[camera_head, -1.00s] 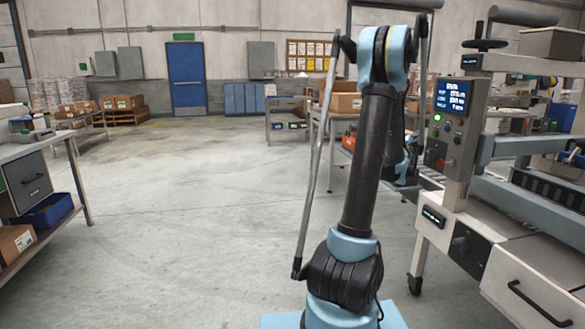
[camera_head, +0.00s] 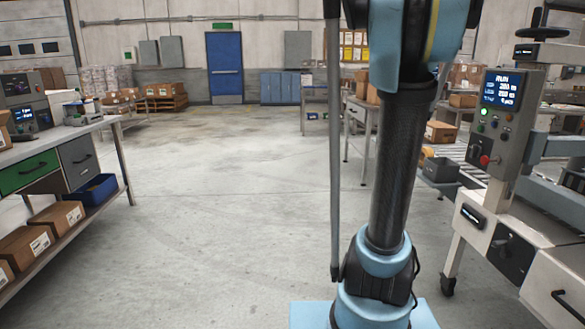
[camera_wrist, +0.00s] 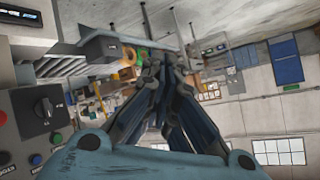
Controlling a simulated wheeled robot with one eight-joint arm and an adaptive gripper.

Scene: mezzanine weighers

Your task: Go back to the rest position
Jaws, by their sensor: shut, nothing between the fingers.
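My gripper (camera_wrist: 158,75) shows in the wrist view, with its dark fingers drawn together at the tips and nothing between them. It is in the air, apart from the things behind it. In the head view my arm stands upright right of the middle and its top runs out of the picture. My gripper cannot be made out there.
A machine with a lit control panel (camera_head: 501,95) stands close on the right, beside my arm. A workbench (camera_head: 100,126) with boxes on its lower shelf stands at the left. Open concrete floor (camera_head: 220,200) lies between them, reaching toward a blue door (camera_head: 224,68).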

